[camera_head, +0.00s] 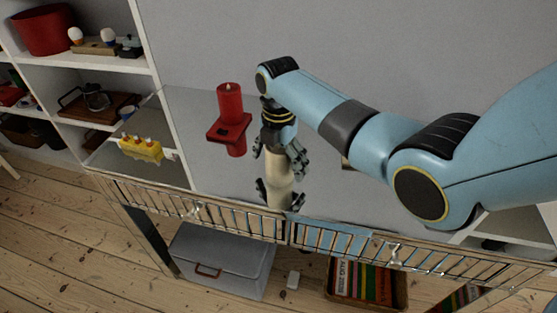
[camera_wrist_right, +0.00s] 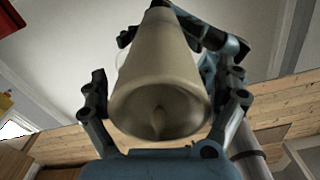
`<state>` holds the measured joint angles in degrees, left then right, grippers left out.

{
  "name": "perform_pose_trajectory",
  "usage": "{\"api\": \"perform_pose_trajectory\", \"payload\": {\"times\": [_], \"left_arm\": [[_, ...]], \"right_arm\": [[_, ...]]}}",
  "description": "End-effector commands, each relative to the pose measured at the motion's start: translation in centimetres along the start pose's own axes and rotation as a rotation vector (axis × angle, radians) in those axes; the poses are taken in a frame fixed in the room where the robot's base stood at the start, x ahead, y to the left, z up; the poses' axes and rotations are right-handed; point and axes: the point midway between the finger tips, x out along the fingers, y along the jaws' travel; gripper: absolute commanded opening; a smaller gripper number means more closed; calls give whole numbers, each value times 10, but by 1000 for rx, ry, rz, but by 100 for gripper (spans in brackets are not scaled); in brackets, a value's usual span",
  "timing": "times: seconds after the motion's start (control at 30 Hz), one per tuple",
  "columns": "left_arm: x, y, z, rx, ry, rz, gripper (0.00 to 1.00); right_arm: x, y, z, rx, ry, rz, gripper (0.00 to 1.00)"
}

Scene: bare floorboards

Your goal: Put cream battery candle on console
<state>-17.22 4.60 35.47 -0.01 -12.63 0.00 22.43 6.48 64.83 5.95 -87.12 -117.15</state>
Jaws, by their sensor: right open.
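The cream candle (camera_head: 279,180) is upright over the console's pale grey top (camera_head: 222,182), close to its front edge. My right gripper (camera_head: 281,188) comes down from above, with its fingers around the candle. In the right wrist view the candle (camera_wrist_right: 160,75) fills the space between the fingers (camera_wrist_right: 165,92), its hollow end and wick facing the camera. The fingers are open, with small gaps beside the candle. The candle's foot is partly hidden by the fingers, so I cannot tell exactly how it meets the top. My left gripper is not in view.
A red candle (camera_head: 230,101) in a red holder (camera_head: 214,133) stands left of my gripper. A wire rail (camera_head: 240,217) runs along the console front. A white shelf (camera_head: 148,50) with small objects is at left. A grey box (camera_head: 222,262) and a crate (camera_head: 398,290) sit below.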

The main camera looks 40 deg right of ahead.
Motion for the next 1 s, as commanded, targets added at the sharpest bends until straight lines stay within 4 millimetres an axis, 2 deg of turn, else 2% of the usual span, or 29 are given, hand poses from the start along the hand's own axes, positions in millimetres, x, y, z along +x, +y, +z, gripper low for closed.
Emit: {"api": "perform_pose_trajectory", "payload": {"times": [0.17,0.27,0.7,0.83,1.0], "left_arm": [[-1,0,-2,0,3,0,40],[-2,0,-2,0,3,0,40],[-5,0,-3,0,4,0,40],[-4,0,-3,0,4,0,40],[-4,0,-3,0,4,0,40]], "right_arm": [[-2,0,0,0,0,0,98],[-10,1,1,0,-2,2,98],[-99,1,1,0,-2,3,98],[-115,1,0,0,-1,1,98],[-122,0,0,1,0,0,98]]}}
